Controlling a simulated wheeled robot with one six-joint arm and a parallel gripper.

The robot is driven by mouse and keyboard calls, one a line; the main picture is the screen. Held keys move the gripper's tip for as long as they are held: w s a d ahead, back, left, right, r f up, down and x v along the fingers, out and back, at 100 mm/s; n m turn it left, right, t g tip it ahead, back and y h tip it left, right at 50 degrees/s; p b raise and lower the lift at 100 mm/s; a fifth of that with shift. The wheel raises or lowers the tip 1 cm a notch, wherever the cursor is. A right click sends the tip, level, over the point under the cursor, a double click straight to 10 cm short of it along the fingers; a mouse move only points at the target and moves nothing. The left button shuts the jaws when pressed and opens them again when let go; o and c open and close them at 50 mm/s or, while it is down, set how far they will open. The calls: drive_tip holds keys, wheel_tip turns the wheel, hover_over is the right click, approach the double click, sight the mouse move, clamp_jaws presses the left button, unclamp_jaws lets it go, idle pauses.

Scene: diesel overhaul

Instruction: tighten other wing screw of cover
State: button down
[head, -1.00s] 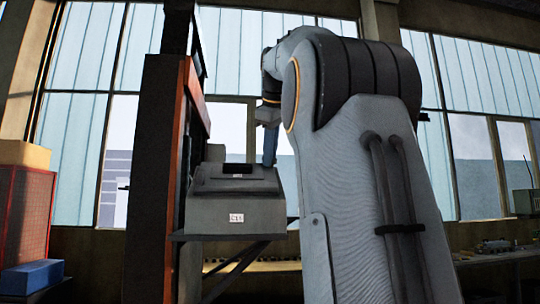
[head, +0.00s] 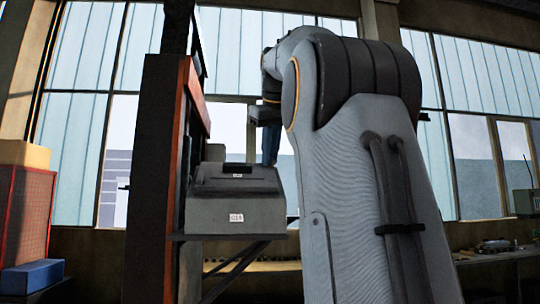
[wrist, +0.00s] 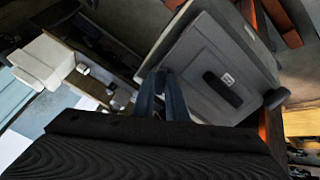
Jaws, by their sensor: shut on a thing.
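The grey cover (head: 238,178) lies sloped on top of a grey box with a white label, and it shows with a dark recessed handle in the wrist view (wrist: 200,60). A dark wing screw (wrist: 277,99) sits at the cover's right corner in the wrist view. My gripper (wrist: 162,74) points down at the opposite corner, its blue-grey fingers shut. The wing screw between the fingertips is hidden by them. In the head view my gripper (head: 270,162) is upright at the cover's right edge.
The box (head: 236,216) rests on a bracketed shelf fixed to a dark and orange post (head: 160,160) at its left. A red crate (head: 24,212) and a blue box (head: 32,276) stand far left. A workbench (head: 490,256) with small parts is at the right.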

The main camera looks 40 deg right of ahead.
drive_tip(key=m, duration=0.3)
drive_tip(key=shift+m, duration=0.3)
drive_tip(key=shift+m, duration=1)
drive_tip(key=c, duration=1.6)
unclamp_jaws()
drive_tip(key=shift+v, duration=2.2)
